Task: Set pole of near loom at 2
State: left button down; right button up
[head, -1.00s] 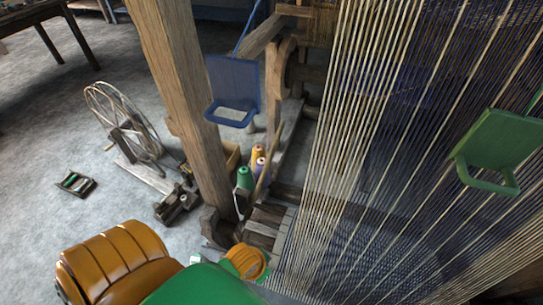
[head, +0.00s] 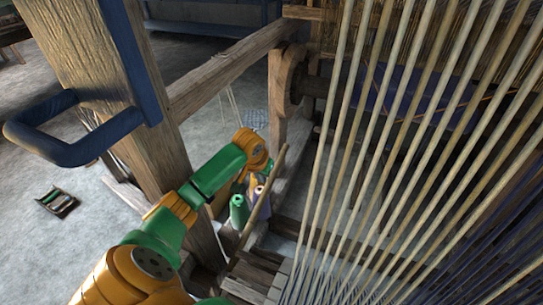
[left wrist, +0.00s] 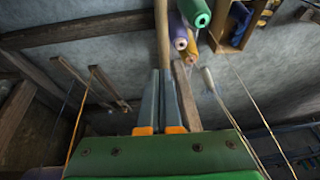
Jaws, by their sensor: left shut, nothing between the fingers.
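The near loom's upright post (head: 120,60) and dense pale warp threads (head: 345,150) fill much of the head view. A slim wooden pole (head: 262,205) stands tilted beside the loom's lower frame. My left arm reaches in from the lower left to this pole's far side; its fingers are hidden in the head view. In the left wrist view my left gripper (left wrist: 166,72) has its fingers together, with nothing between them. A wooden pole (left wrist: 161,30) runs up just beyond the fingertips; I cannot tell whether they touch. My right gripper is not in view.
A blue looped bracket (head: 75,150) is close at the left. Yarn cones, one green (head: 238,211), stand by the pole. A wooden beam (head: 230,70) crosses behind my arm. A small tray (head: 57,202) lies on the open floor at left.

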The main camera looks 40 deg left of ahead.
pick_arm(q)
jog(key=b, duration=0.4)
send_near(264, 194)
jog(key=b+x, duration=0.3)
jog(key=x, duration=0.3)
jog(key=shift+d, duration=0.1)
jog(key=shift+w+f+b, duration=0.15)
jog(key=shift+f+b, duration=0.15)
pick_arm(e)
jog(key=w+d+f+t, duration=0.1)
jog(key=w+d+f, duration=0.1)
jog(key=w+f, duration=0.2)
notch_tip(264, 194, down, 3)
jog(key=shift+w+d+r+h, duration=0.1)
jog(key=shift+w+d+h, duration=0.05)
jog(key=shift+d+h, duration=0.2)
